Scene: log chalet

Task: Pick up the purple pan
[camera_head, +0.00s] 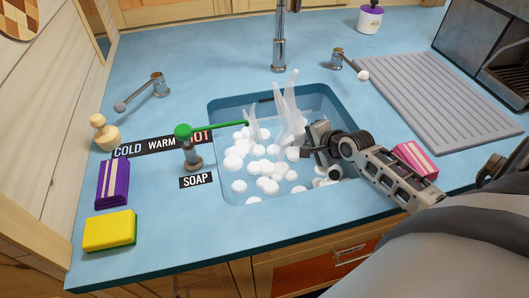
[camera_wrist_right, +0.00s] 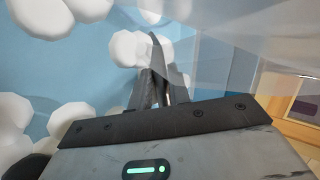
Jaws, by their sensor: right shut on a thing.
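No purple pan can be made out in either view. My right gripper (camera_head: 308,152) reaches in from the right, low over the sink (camera_head: 222,104) among the white foam balls. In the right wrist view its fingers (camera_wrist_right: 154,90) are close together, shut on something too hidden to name. A translucent, pale sheet-like shape (camera_wrist_right: 240,45) crosses the view above them. Translucent white spikes (camera_head: 290,105) rise from the foam just left of the gripper. My left gripper is not in view.
A soap dispenser (camera_head: 190,150) with a green spout stands left of the sink, near purple (camera_head: 112,185) and yellow (camera_head: 110,231) sponges. A pink sponge (camera_head: 415,160) lies right. The tap (camera_head: 279,45) stands behind. A grey drainboard (camera_head: 430,100) is clear.

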